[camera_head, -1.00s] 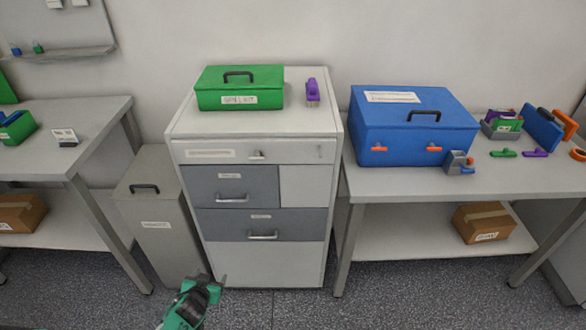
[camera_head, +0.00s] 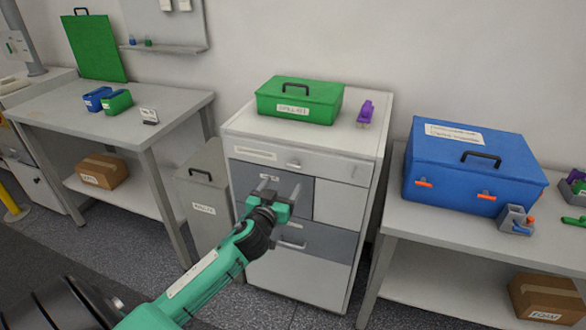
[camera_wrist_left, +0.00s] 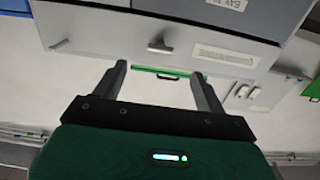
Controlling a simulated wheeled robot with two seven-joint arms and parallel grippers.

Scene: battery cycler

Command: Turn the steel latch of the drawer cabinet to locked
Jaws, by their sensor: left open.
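The drawer cabinet (camera_head: 333,270) stands in the middle of the head view. A small steel latch (camera_head: 354,171) sits at the right end of its top drawer front; it looks roughly upright there. In the left wrist view, which is upside down, the latch (camera_wrist_left: 60,44) shows small at the left. My left gripper (camera_head: 279,189) is open and empty in front of the upper grey drawer, left of and lower than the latch, apart from it. Its fingers (camera_wrist_left: 158,75) also show in the left wrist view. My right gripper is not in view.
The top drawer has a handle (camera_head: 294,164). A green case (camera_head: 300,100) and a purple-handled brush (camera_head: 365,112) are on the cabinet. A grey bin (camera_head: 204,190) stands left of it, and a bench with a blue case (camera_head: 455,200) right. Floor in front is clear.

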